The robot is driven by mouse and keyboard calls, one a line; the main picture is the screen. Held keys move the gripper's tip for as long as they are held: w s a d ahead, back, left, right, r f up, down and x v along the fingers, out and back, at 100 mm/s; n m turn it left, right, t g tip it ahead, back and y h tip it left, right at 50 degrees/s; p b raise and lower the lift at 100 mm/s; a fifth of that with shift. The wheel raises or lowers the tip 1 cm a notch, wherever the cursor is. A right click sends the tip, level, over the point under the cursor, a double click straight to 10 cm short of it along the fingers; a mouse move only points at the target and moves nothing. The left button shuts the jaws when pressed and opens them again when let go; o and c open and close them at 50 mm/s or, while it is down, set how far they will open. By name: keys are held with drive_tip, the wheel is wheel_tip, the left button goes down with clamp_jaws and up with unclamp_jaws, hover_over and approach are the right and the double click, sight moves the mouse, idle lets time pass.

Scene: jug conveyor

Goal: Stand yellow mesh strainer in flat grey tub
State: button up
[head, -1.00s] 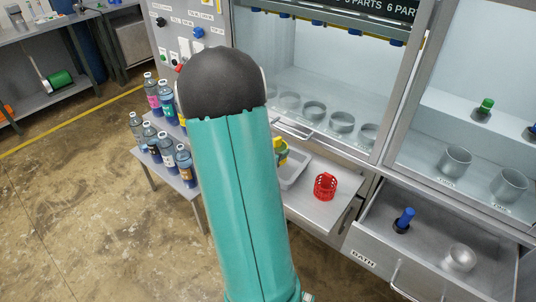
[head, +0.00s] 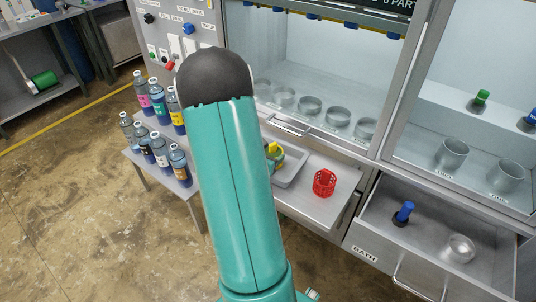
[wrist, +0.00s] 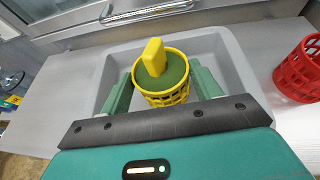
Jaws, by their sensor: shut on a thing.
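The yellow mesh strainer (wrist: 172,94) is a round latticed basket with a green inside and an upright yellow handle. In the wrist view it is upright between the two fingers of my gripper (wrist: 152,92), which is shut on it. The flat grey tub (wrist: 226,52) lies around and below the strainer in this view; I cannot tell whether the strainer touches its floor. In the head view the tub (head: 292,172) is on the steel shelf, and my arm hides most of the strainer (head: 274,150) and the gripper.
A red mesh strainer (head: 324,183) stands on the shelf right of the tub, also in the wrist view (wrist: 300,70). Several bottles (head: 160,148) stand on a side table at left. An open drawer (head: 430,235) at right holds a blue-handled item and a cup.

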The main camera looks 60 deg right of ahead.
drive_tip(key=shift+w+f, duration=0.15)
drive_tip(key=o, duration=1)
drive_tip(key=shift+o, duration=0.2)
drive_tip(key=v, duration=1.2)
drive_tip(key=shift+a+r, duration=0.1)
drive_tip(key=shift+r, duration=0.1)
